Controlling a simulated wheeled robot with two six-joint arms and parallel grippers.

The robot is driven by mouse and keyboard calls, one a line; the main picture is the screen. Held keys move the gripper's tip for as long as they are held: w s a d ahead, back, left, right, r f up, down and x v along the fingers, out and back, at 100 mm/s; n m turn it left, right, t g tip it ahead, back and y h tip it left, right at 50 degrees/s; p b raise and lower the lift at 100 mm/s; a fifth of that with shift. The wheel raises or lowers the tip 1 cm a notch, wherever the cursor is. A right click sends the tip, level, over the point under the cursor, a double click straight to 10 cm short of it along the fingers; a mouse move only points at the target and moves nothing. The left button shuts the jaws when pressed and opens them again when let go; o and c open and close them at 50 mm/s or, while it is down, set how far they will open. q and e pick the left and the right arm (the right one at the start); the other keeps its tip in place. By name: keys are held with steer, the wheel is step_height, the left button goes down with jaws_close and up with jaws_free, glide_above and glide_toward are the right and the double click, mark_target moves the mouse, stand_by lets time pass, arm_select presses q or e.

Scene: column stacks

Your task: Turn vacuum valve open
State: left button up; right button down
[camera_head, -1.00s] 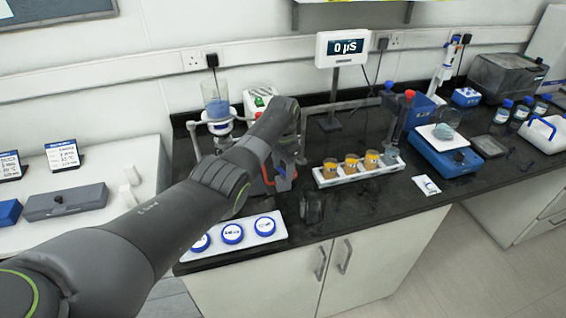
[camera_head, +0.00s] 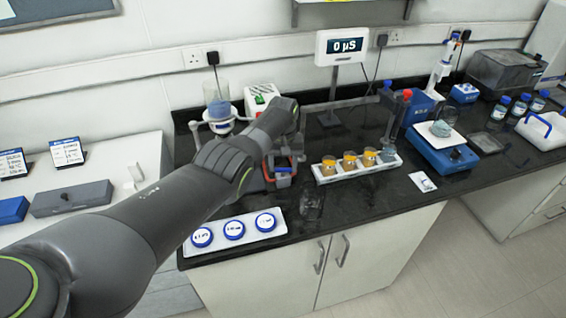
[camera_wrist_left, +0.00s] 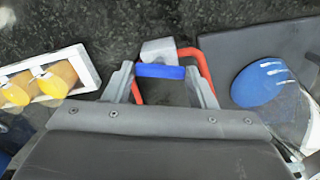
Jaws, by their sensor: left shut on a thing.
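The vacuum valve shows in the left wrist view as a grey block (camera_wrist_left: 157,50) with a blue handle (camera_wrist_left: 160,71) across its near side. Red tubing (camera_wrist_left: 198,62) runs from it. My left gripper (camera_wrist_left: 163,84) has its two fingers at the two ends of the blue handle and is shut on it. In the head view my left gripper (camera_head: 284,160) is at the valve, mostly behind my own forearm, with a bit of the blue handle (camera_head: 283,169) showing. My right gripper is not in view.
A filter funnel (camera_head: 218,103) stands behind my arm. A white rack (camera_head: 360,172) with orange-filled containers is to the right, and a tray with blue-lidded dishes (camera_head: 233,229) is in front. A clear beaker (camera_head: 311,206) stands near the bench's front edge. Bare black bench lies right of it.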

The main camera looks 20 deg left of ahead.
arm_select(q)
steer(key=shift+w+r+n, duration=0.1)
steer(key=shift+r+n, duration=0.05)
steer(key=shift+n, duration=1.45)
steer(key=o, duration=0.9)
steer(key=shift+o, duration=0.4)
